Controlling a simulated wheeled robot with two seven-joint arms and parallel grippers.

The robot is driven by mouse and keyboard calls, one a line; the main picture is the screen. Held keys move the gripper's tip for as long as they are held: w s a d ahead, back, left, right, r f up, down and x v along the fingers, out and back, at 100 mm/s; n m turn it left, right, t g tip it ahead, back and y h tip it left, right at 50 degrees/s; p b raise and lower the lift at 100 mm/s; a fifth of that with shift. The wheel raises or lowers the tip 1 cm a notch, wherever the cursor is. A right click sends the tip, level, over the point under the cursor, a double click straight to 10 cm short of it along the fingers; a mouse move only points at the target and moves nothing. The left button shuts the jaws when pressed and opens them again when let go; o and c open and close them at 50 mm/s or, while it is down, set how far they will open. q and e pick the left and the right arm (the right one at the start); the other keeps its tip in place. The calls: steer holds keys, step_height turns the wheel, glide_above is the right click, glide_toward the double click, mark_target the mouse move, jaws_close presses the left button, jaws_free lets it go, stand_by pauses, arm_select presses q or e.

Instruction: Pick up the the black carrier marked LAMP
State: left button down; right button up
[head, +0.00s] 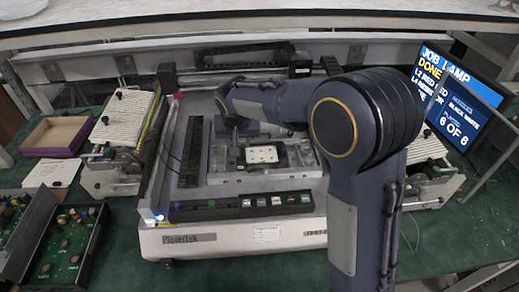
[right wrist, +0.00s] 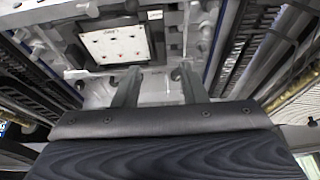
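The black carrier (head: 282,154) sits in the middle of the machine bed, with a white dotted plate on it. In the right wrist view the carrier (right wrist: 152,42) is at the upper left, with small upside-down lettering on its white plate that seems to read LAMP. My right gripper (right wrist: 158,76) is open and empty, its two fingers apart over bare metal fixture, to the right of and below the carrier in that view. In the head view my right arm reaches over the machine and its fingertips cannot be made out. My left gripper is not in view.
The Plavertek machine (head: 200,240) has a front button strip (head: 240,204) and side rails around the bed. A monitor (head: 455,95) reads JOB LAMP DONE, 6 OF 6.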

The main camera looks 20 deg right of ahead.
steer(key=shift+w+a+f, duration=0.25)
steer(key=shift+w+f, duration=0.25)
steer(key=shift+w, duration=0.05)
steer(key=x, duration=0.2)
steer(key=p+x, duration=0.1)
steer(key=x, duration=0.1)
steer(key=p+x, duration=0.1)
steer(key=x, duration=0.1)
steer(key=shift+d+f, duration=0.15)
steer(key=shift+d, duration=0.2)
steer(key=shift+w+f, duration=0.1)
steer(key=shift+f, duration=0.15)
jaws_close()
